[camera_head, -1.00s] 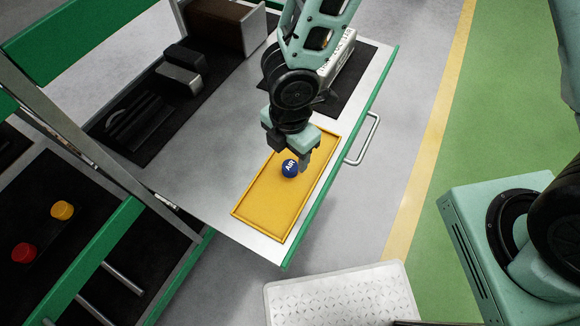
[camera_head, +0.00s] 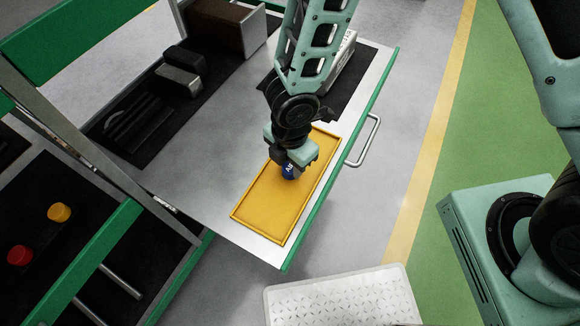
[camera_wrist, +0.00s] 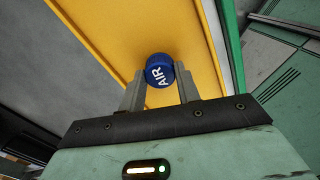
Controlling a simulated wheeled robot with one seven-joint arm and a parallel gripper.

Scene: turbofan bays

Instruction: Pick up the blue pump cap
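The blue pump cap (camera_head: 289,171), round with white "AIR" lettering, is at the yellow tray (camera_head: 252,221); my gripper partly hides it in the head view. In the wrist view the cap (camera_wrist: 159,71) sits between the tips of my two grey fingers, and they meet its sides with no clear gap. My gripper (camera_wrist: 160,82) looks shut on the cap, from above the tray. I cannot tell whether the cap still touches the tray floor.
The tray has a low raised rim and lies on a grey bench top (camera_head: 215,150) with a green edge and a metal handle (camera_head: 363,140). Black mats with dark parts lie further back. A white textured platform (camera_head: 340,299) is below the bench's near edge.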

